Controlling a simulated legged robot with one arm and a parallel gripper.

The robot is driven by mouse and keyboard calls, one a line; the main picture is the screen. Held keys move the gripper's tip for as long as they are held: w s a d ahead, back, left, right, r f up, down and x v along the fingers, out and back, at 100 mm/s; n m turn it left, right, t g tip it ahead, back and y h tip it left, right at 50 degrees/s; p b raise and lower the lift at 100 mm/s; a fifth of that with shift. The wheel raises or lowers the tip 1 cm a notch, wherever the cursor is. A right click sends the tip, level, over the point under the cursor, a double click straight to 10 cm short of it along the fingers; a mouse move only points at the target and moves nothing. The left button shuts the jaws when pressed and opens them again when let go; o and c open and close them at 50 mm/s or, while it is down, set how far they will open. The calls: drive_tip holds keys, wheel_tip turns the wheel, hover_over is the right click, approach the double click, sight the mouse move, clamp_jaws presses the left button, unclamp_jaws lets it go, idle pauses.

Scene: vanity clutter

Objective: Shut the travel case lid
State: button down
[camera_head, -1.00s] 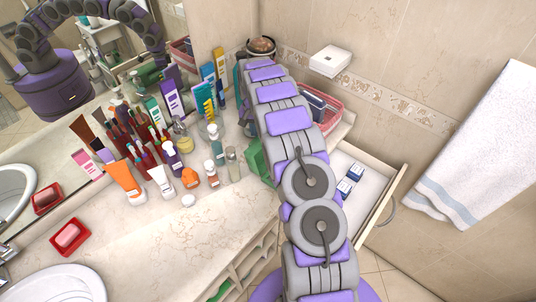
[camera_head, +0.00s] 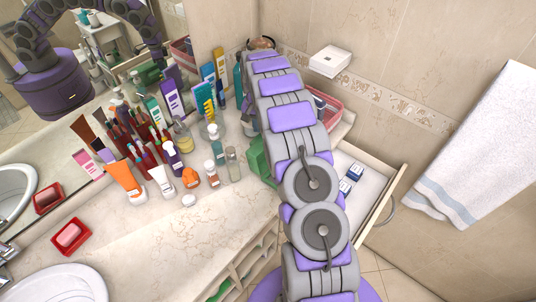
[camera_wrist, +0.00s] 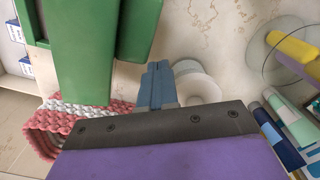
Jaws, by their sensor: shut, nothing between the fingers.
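The green travel case (camera_head: 261,160) stands on the counter, partly hidden behind my arm in the head view. In the wrist view it fills the upper left as a wide green panel (camera_wrist: 80,50) with a narrower green panel (camera_wrist: 139,28) beside it. I cannot tell clearly which panel is the lid or how far it is open. My gripper (camera_wrist: 158,68) shows in the wrist view with its blue fingers together and empty. The fingertips are close to the lower end of the narrower panel; whether they touch is unclear. The head view hides my gripper behind the arm.
A pink woven basket (camera_wrist: 95,115) lies beside the case. A white round item (camera_wrist: 204,84) is behind my fingers. Bottles and tubes (camera_wrist: 285,130) stand at the right. The open drawer (camera_head: 376,192) holds small blue-white boxes. The front counter (camera_head: 150,240) is clear.

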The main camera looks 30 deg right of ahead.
drive_tip(key=shift+s+r, duration=0.1)
drive_tip(key=shift+r, duration=0.05)
drive_tip(key=shift+s+d+r, duration=0.15)
drive_tip(key=shift+s+r, duration=0.2)
drive_tip(key=shift+r, duration=0.15)
drive_tip(key=shift+s+d+r, duration=0.15)
drive_tip(key=shift+s+r, duration=0.2)
drive_tip(key=shift+r, duration=0.15)
drive_tip(key=shift+s+r, duration=0.1)
drive_tip(key=shift+s+d, duration=0.1)
drive_tip(key=shift+s+d+r+p, duration=0.2)
drive_tip(key=shift+s+r, duration=0.25)
drive_tip(key=shift+s, duration=0.05)
drive_tip(key=shift+s+d+r+p, duration=0.2)
drive_tip(key=shift+s+r, duration=0.25)
drive_tip(key=shift+s, duration=0.05)
drive_tip(key=shift+s+d+r, duration=0.25)
drive_tip(key=shift+s+r, duration=0.1)
drive_tip(key=shift+s, duration=0.3)
drive_tip(key=shift+s+d+r, duration=0.25)
drive_tip(key=shift+s+r, duration=0.1)
drive_tip(key=shift+s, duration=0.25)
